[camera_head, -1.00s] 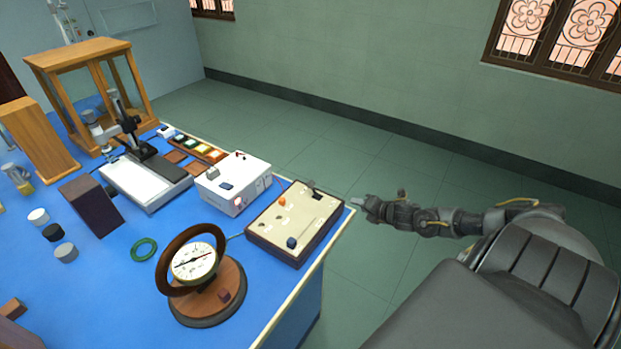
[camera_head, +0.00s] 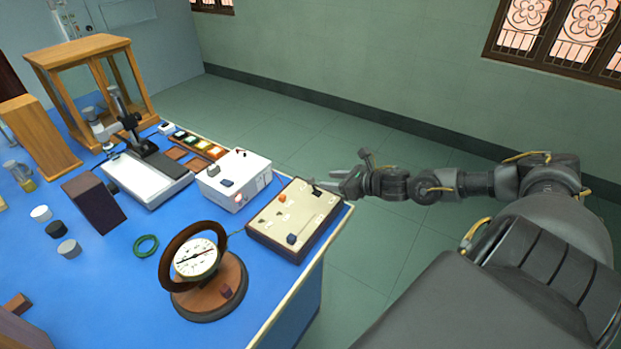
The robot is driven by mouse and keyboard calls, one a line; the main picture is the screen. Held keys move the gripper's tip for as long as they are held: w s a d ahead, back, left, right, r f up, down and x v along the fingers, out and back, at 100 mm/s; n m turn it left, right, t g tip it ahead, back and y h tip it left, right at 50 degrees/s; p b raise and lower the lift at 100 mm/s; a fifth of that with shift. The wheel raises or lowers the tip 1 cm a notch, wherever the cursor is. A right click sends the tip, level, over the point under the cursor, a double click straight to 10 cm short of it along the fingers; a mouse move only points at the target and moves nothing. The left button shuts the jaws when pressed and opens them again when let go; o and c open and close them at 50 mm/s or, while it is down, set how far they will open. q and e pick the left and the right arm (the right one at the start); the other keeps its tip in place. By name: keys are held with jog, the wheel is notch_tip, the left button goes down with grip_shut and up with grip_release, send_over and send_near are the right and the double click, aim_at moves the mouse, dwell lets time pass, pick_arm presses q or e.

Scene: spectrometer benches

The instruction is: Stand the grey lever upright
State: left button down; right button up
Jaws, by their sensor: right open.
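The small grey lever (camera_head: 316,191) is at the far right corner of the cream-topped control box (camera_head: 270,222), near the right edge of the blue table. It is small and partly overlapped by my gripper, so its tilt is unclear. My right gripper (camera_head: 325,185) comes in from the right, with its jaws open and pointing left at the lever. Its fingertips are at or just beside the lever; I cannot tell if they touch. My left gripper is not in view.
An orange knob (camera_head: 282,198) and a blue knob (camera_head: 291,239) sit on the same box. A white box (camera_head: 235,178) stands close behind it, and a round dial instrument (camera_head: 196,258) stands in front. The floor right of the table is clear.

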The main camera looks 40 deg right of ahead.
aim_at(313, 180)
jog(key=p+x, duration=0.1)
jog(key=x, duration=0.6)
jog(key=shift+w+p, duration=0.15)
jog(key=shift+p, duration=0.15)
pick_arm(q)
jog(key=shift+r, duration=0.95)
pick_arm(e)
jog(key=shift+w+a+f, duration=0.2)
jog(key=shift+w+f, duration=0.1)
jog(key=shift+w, duration=0.25)
jog(key=shift+c, duration=0.4)
